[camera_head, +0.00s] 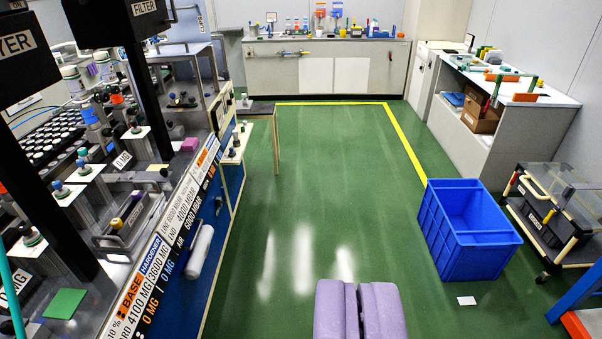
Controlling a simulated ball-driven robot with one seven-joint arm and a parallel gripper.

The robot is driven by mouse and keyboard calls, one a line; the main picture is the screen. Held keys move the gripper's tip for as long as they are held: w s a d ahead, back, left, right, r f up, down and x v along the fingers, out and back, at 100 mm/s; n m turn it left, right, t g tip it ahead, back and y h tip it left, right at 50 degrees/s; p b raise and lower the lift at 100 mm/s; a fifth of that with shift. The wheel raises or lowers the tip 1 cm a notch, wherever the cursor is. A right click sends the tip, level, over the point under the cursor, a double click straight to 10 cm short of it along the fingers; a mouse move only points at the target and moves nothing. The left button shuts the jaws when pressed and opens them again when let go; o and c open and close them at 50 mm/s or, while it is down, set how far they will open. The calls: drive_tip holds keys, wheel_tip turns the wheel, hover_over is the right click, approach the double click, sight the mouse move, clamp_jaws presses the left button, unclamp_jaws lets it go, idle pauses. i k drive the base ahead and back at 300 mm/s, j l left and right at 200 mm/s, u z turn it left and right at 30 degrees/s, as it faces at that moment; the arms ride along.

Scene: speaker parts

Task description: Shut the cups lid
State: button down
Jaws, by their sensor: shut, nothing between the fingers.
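My gripper (359,297) shows at the bottom centre as two lilac fingers, shut side by side with nothing between them. It is over the green floor, to the right of the left-hand workbench and apart from everything on it. Many small round cups with white tops (45,138) stand in rows in a dark tray at the far left, behind the bench's front equipment. I cannot make out a lid for these cups or tell whether one is open.
The labelled workbench (160,262) runs along the left, with dark posts and signs rising from it. A blue crate (448,245) and a cart with a black toolbox (545,205) stand right. Counters line the back and right. The central green floor (310,180) is clear.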

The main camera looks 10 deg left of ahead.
sight(193, 26)
drive_tip(key=i+u, duration=0.1)
drive_tip(key=i, duration=1.25)
drive_tip(key=i+l+u, duration=0.15)
drive_tip(key=i, duration=1.25)
drive_tip(key=i+j+z, duration=0.1)
drive_tip(key=i, duration=0.45)
drive_tip(key=i+j+z, duration=0.15)
drive_tip(key=i, duration=0.35)
drive_tip(key=i+j+z, duration=0.1)
drive_tip(key=i, duration=0.45)
drive_tip(key=i+j+u, duration=0.2)
drive_tip(key=i+j, duration=0.2)
drive_tip(key=j, duration=0.15)
drive_tip(key=i+j+u, duration=0.2)
drive_tip(key=i+j, duration=0.2)
drive_tip(key=j, duration=0.1)
